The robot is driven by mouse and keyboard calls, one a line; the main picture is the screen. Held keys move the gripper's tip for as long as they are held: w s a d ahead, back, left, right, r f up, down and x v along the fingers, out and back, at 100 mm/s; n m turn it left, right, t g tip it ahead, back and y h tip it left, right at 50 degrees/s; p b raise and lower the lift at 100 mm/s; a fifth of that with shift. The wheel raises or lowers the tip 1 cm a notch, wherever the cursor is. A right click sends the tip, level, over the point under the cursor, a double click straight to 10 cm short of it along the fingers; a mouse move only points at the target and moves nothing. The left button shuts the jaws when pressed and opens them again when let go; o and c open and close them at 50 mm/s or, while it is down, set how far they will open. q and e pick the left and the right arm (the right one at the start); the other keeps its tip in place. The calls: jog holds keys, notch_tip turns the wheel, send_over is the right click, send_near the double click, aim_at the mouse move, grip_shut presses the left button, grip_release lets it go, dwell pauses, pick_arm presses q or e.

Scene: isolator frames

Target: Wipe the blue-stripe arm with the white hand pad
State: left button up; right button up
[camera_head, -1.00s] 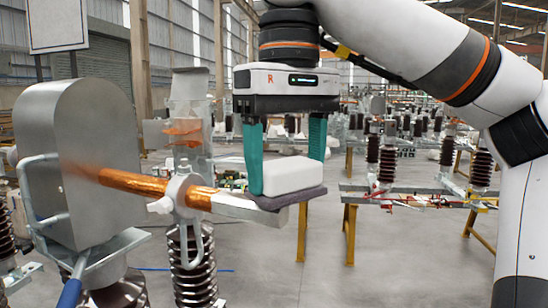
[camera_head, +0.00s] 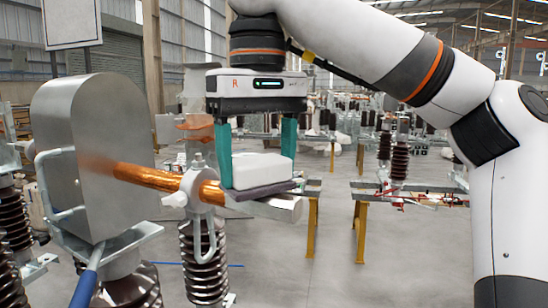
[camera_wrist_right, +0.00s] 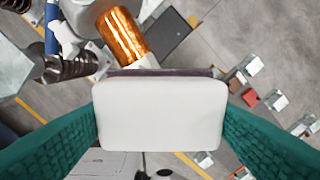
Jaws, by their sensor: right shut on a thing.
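My right gripper (camera_head: 256,150) is shut on the white hand pad (camera_head: 262,171), its teal fingers on either side. The pad has a dark grey underside and is level. It is over the copper arm's (camera_head: 145,178) flat silver end (camera_head: 280,208), just right of the clamp (camera_head: 196,180); I cannot tell whether it touches. In the wrist view the pad (camera_wrist_right: 160,112) fills the middle, with the copper arm (camera_wrist_right: 121,36) beyond it. The copper arm runs from a grey metal housing (camera_head: 90,140). I see no blue stripe on it. My left gripper is not in view.
A blue rod (camera_head: 84,290) stands at the lower left by the housing. A ribbed insulator (camera_head: 202,265) is below the clamp. Benches with yellow legs (camera_head: 362,235) and more insulators stand behind.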

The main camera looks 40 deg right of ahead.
jog(key=shift+w+a, duration=0.3)
jog(key=shift+w, duration=0.35)
jog(key=shift+w+a, duration=0.35)
jog(key=shift+w, duration=0.25)
jog(key=shift+w+a, duration=0.3)
jog(key=shift+w, duration=0.35)
jog(key=shift+s+d, duration=0.1)
jog(key=shift+s, duration=0.05)
jog(key=shift+r, duration=0.1)
notch_tip(320, 180, up, 2)
jog(key=shift+r, duration=0.1)
jog(key=shift+w+a+r, duration=0.15)
jog(key=shift+r, duration=0.45)
jog(key=shift+w+a+r, duration=0.1)
jog(key=shift+w+r, duration=0.05)
jog(key=shift+r, duration=0.45)
jog(key=shift+s+d+r, duration=0.15)
jog(key=shift+s+r, duration=0.05)
jog(key=shift+r, duration=0.45)
